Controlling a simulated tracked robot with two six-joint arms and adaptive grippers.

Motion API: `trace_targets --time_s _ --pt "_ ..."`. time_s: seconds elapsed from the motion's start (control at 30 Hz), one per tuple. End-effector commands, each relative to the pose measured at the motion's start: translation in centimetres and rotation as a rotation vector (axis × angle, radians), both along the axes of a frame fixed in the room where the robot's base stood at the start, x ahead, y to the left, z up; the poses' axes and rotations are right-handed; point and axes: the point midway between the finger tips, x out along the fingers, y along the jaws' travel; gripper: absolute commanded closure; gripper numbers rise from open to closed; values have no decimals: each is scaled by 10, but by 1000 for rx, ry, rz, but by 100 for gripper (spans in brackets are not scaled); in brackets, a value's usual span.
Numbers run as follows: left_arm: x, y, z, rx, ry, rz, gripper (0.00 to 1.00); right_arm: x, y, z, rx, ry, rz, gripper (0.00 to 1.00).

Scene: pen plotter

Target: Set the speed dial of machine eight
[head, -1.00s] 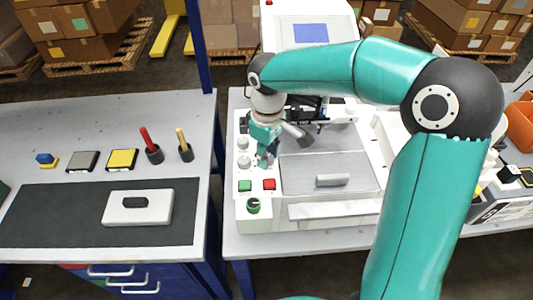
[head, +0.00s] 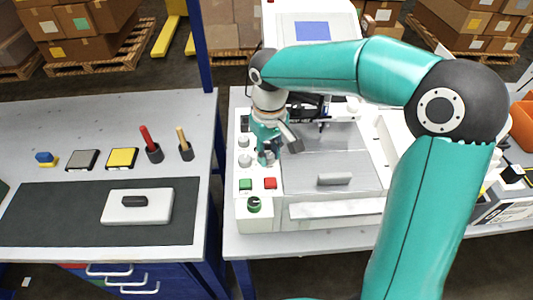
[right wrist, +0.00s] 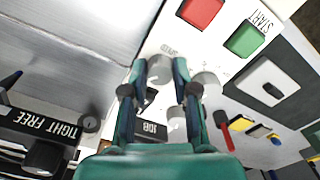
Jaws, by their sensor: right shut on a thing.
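The machine (head: 330,215) has a white control strip on its left side with several grey knobs. My right gripper (head: 268,159) reaches down to this strip from above. In the right wrist view my right gripper (right wrist: 158,72) has its fingertips closed on the sides of a grey speed dial (right wrist: 160,70). A faint label that seems to read SPEED is printed beside it. The dial's pointer is not readable. Two more grey knobs, one (right wrist: 206,84) beside the fingers and one (right wrist: 176,112) partly behind them, are apart from the grip. My left gripper is not in view.
A green START button (head: 245,184), a red button (head: 270,183) and a green-topped knob (head: 253,205) lie in front of the gripper. A grey lid with a handle (head: 333,179) is to its right. The left table (head: 60,112) holds small tools.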

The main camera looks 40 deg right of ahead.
Motion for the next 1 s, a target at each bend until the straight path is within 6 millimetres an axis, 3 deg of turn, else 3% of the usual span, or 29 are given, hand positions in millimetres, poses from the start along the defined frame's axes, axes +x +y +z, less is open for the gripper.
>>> trace_targets --time_s 0.5,1.0 --pt "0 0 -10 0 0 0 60 1 0 1 0 -6 -373 100" --pt "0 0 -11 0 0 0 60 1 0 2 1 -6 -452 100"
